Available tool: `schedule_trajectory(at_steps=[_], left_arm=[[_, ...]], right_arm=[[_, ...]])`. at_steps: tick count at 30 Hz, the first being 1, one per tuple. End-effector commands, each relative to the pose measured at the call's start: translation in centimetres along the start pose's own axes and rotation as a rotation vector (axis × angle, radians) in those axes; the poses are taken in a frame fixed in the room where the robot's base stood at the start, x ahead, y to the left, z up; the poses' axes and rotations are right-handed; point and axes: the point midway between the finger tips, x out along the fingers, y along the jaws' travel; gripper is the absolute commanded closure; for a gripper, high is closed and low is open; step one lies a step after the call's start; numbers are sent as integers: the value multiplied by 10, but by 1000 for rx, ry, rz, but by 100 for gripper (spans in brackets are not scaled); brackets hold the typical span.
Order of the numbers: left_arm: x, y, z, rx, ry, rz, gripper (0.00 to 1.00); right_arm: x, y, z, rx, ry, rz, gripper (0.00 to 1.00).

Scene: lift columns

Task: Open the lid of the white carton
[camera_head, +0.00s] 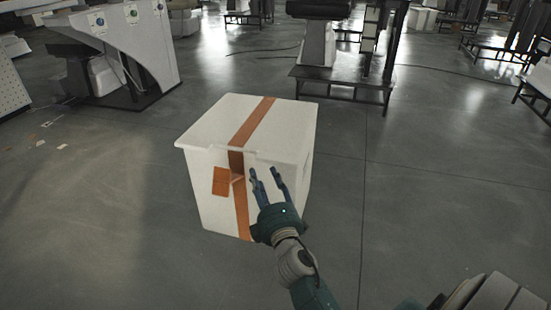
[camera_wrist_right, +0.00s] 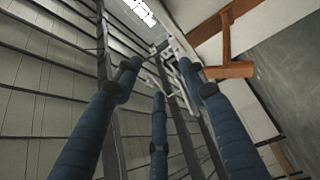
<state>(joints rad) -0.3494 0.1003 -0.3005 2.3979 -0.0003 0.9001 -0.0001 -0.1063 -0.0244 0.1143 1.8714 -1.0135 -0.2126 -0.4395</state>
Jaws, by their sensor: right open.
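The white carton (camera_head: 210,205) stands upright on the floor in the middle of the head view. Its lid (camera_head: 215,122) lies flat and closed on top. An orange band runs over the lid and down the front, with an orange tab (camera_head: 221,181) sticking out at the front. My right gripper (camera_head: 265,172) is open and empty, in front of the carton's front face, right of the band and below the lid's rim. I cannot tell whether it touches. In the right wrist view its blue fingers (camera_wrist_right: 158,75) are spread, with the carton (camera_wrist_right: 262,22) and orange tab (camera_wrist_right: 230,70) at upper right. My left gripper is not in view.
A black low stand (camera_head: 345,78) with a column is behind the carton. A white and black machine (camera_head: 135,50) stands at the back left. The grey floor (camera_head: 430,180) is clear to the right, and a few scraps (camera_head: 62,147) lie on the left.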

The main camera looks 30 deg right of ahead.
Motion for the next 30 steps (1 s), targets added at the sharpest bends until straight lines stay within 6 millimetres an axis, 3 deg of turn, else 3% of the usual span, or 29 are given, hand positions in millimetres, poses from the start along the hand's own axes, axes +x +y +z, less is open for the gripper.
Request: schedule_trajectory(at_steps=[1, 3, 6, 21, 30], left_arm=[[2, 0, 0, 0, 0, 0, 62], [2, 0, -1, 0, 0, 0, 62], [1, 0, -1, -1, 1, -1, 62], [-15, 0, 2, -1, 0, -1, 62], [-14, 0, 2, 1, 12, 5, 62]], right_arm=[[4, -8, 22, -62, -70, -24, 58], [6, -16, 44, -123, -137, -47, 58], [11, -21, 59, -162, -179, -61, 58], [94, -26, 75, -163, -180, -60, 58], [112, -26, 78, -161, -179, -61, 58]])
